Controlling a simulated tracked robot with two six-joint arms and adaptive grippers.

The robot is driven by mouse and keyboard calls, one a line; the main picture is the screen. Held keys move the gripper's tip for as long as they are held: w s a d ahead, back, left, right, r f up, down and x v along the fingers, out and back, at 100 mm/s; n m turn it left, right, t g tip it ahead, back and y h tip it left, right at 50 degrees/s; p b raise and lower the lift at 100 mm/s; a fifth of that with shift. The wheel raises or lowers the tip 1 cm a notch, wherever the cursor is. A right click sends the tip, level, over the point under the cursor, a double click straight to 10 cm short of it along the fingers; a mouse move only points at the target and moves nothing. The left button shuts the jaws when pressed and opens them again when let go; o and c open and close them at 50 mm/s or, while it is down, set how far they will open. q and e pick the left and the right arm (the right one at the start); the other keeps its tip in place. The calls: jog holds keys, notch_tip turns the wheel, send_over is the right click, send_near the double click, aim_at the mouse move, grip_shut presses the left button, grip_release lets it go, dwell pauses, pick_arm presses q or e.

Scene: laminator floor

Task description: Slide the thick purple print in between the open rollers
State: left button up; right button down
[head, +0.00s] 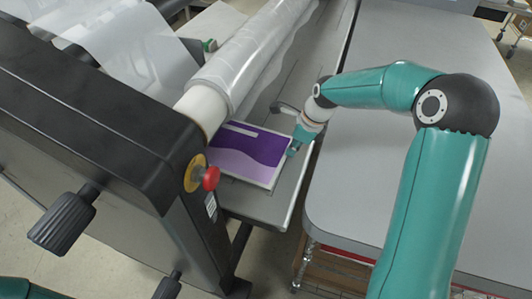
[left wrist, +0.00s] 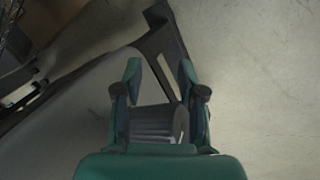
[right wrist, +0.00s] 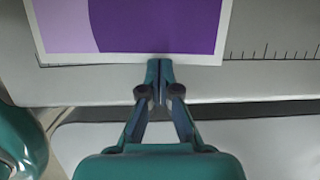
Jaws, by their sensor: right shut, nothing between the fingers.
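The thick purple print (head: 248,151) lies flat on the laminator's feed table (head: 256,207), close in front of the roller (head: 204,104) wrapped in clear film. It has a dark purple part, a lighter purple part and a white border. It also shows in the right wrist view (right wrist: 160,25). My right gripper (head: 294,149) is at the print's near edge, and in the right wrist view its closed fingertips (right wrist: 160,64) meet that edge with nothing between them. My left gripper (left wrist: 158,75) has its fingers apart, with a dark ribbed knob between and beyond them. The gap between the rollers is hidden.
A red stop button (head: 211,178) and a black knob (head: 62,222) stick out from the laminator's end housing (head: 110,130). A grey table (head: 425,85) stands to the right across a narrow gap. A ruler scale (right wrist: 285,52) runs along the feed table.

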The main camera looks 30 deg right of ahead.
jog(key=shift+w+a, duration=0.2)
jog(key=shift+s+d, duration=0.4)
jog(key=shift+s, duration=0.05)
dwell(0.7)
jog(key=shift+p+v, duration=2.25)
jog(key=shift+v, duration=0.95)
